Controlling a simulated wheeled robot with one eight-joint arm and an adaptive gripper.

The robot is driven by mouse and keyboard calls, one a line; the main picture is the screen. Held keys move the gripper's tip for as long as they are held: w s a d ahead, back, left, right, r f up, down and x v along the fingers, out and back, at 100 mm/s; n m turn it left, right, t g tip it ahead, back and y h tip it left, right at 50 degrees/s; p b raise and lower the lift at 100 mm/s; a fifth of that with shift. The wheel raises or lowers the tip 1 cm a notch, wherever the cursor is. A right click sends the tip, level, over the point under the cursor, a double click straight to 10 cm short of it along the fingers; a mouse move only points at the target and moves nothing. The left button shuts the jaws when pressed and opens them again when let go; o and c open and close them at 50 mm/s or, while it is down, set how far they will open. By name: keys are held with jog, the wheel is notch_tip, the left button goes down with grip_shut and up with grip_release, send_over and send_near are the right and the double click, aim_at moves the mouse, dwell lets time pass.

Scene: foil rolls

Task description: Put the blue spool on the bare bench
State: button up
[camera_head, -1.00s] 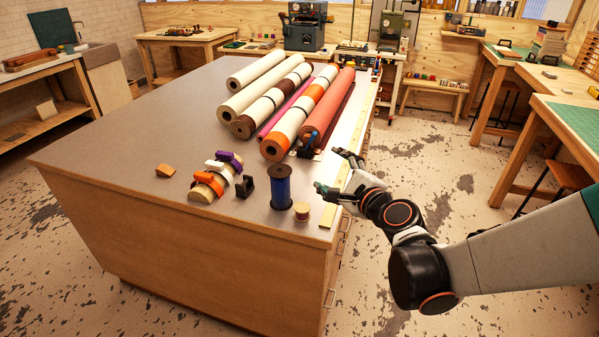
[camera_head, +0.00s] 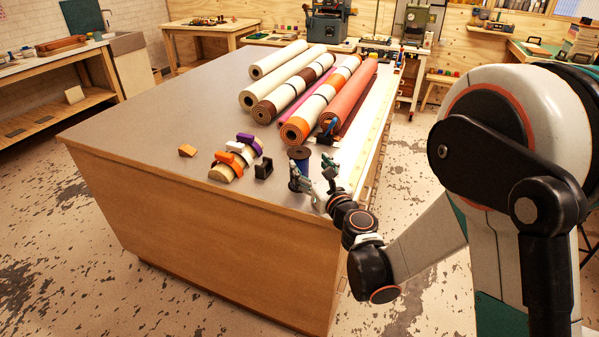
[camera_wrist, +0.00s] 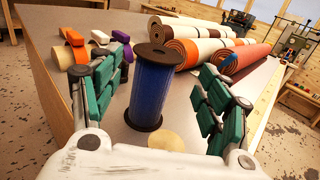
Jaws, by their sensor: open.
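The blue spool (camera_head: 302,158) stands upright near the front right corner of the grey-topped bench (camera_head: 180,115). It has dark brown end discs and blue winding, plain in the wrist view (camera_wrist: 152,88). My gripper (camera_head: 312,172) is open at the spool, partly hiding it in the head view. In the wrist view its green-padded fingers (camera_wrist: 157,84) lie to the left and right of the spool, with gaps on both sides. A small pale wooden piece (camera_wrist: 167,141) sits close in front of the spool, hidden in the head view.
Several rolls (camera_head: 308,95) lie along the bench's right side. The bench top's left part is clear. A yellow ruler (camera_head: 375,130) lies along the right edge.

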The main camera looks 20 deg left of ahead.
aim_at(303, 161)
jog(key=shift+x, duration=1.15)
jog(key=w+a+b, duration=0.1)
jog(key=w+a+f+b, duration=0.1)
jog(key=w+a, duration=0.1)
jog(key=shift+f, duration=0.1)
jog(key=shift+w+a, duration=0.3)
jog(key=shift+w, duration=0.15)
jog(key=c, duration=1.1)
jog(key=shift+r, duration=0.25)
